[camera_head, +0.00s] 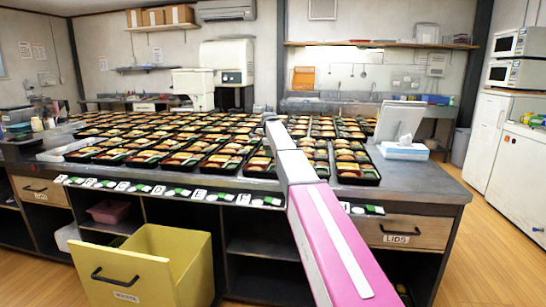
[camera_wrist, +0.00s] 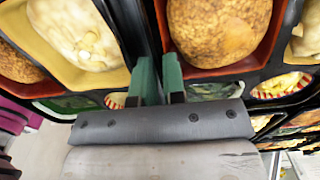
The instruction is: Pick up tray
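Many black bento trays (camera_head: 243,163) with food in them stand in close rows on the grey counter. In the wrist view, one tray (camera_wrist: 125,20) is at the left and another tray (camera_wrist: 275,70) at the right, both seen from very near. My gripper (camera_wrist: 160,82) has its two green fingers a little apart at the dark rims where these trays meet. The fingertips go down among the rims and are partly hidden. I cannot tell whether they press on a rim. In the head view my pink and white arm reaches over the counter, and the gripper cannot be made out.
A white-blue box (camera_head: 404,151) and a white panel (camera_head: 399,120) stand at the counter's right, with bare counter (camera_head: 430,180) beside them. Labels line the front edge. A yellow drawer (camera_head: 125,275) sticks out below at the left.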

